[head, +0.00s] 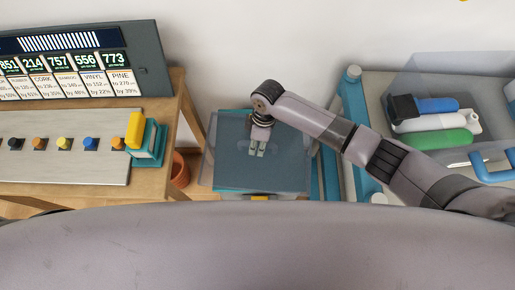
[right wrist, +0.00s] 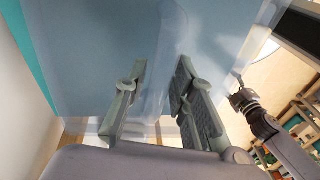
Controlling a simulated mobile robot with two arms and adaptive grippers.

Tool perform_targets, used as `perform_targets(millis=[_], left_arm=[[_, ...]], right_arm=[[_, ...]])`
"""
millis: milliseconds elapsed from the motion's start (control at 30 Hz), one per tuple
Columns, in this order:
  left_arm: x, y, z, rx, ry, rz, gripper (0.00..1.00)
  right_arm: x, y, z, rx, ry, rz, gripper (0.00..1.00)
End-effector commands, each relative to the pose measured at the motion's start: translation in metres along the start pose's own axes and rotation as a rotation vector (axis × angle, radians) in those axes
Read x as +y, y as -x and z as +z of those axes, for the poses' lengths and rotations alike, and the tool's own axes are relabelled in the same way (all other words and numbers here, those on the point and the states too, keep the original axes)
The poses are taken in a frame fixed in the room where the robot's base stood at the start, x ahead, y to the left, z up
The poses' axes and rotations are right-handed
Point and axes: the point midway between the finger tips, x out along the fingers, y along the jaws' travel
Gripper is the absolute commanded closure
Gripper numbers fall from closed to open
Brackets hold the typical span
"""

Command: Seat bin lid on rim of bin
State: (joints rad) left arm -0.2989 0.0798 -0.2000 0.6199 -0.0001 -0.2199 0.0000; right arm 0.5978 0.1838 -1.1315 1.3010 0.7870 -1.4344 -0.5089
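The bin lid (head: 225,160) is a grey, see-through panel over the teal bin (head: 232,190), between the two benches in the head view. My right gripper (head: 257,150) points down at the middle of the lid. In the right wrist view its fingers (right wrist: 160,85) stand partly closed around a pale, see-through upright part of the lid (right wrist: 90,50), which fills the top of that view. Whether the lid touches the rim all round cannot be told. A dark arm with a small clawed end, probably my left gripper (right wrist: 243,98), shows at the right of the wrist view.
A wooden bench (head: 150,185) with a display panel (head: 85,60), coloured knobs and a yellow-and-teal block (head: 145,145) stands at left. An orange pot (head: 180,172) is beside it. A bench at right holds a clear box (head: 460,75) with bottles and a blue handle (head: 488,168).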

Motion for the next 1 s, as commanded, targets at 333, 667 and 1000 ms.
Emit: perform_targets(millis=[333,667,1000], left_arm=[[0.0003,0.0000,0.0007,-0.001,0.000,0.000,0.48],[0.0004,0.0001,0.0010,-0.002,0.000,0.001,0.48],[0.0005,0.0008,0.0011,-0.002,0.000,0.001,0.48]], right_arm=[[0.0002,0.0002,0.0002,0.000,-0.001,0.000,1.00],[0.0004,0.0008,-0.0002,0.001,0.000,0.001,1.00],[-0.0004,0.0082,-0.0011,0.001,0.000,0.001,1.00]])
